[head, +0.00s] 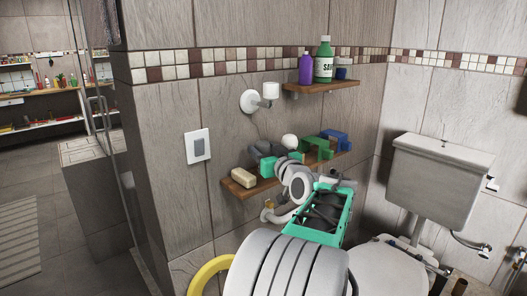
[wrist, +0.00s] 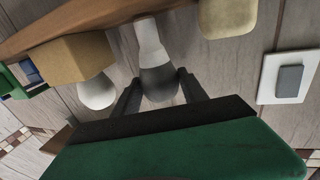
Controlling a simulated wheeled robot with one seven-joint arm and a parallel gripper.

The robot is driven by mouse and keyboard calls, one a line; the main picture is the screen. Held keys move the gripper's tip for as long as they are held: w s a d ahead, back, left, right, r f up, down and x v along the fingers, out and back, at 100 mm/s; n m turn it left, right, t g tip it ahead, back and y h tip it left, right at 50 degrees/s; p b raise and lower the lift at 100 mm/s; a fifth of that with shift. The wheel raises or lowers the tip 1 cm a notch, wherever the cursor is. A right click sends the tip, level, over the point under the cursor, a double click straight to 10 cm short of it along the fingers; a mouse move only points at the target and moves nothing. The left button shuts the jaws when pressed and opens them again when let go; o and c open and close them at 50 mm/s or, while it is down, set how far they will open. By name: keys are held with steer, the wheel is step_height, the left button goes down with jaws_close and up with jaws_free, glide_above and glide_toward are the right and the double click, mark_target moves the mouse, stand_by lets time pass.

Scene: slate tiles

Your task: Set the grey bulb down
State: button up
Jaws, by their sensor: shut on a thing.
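My gripper (wrist: 160,78) is shut on the grey bulb (wrist: 158,88), with one dark finger on each side of its round dark part. Its pale neck points toward the wooden shelf (wrist: 100,20) at the top of the wrist view and overlaps the shelf there. I cannot tell whether the neck touches the shelf. In the head view my arm reaches to the lower shelf (head: 237,189), and my wrist hides much of the shelf's middle. The grey bulb is not clearly told apart there.
A soap bar (head: 243,178) lies on the shelf's left end. A white bulb (wrist: 97,91) and a tan box (wrist: 78,62) are beside the held bulb. Green (head: 318,149) and blue (head: 338,140) things fill the right end. An upper shelf (head: 322,87) holds bottles.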

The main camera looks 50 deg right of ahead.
steer(key=shift+f, duration=0.2)
steer(key=o, duration=1.1)
steer(key=shift+r, duration=0.35)
steer(key=v, duration=0.6)
steer(key=b+v, duration=0.1)
steer(key=v, duration=0.5)
steer(key=shift+f, duration=0.2)
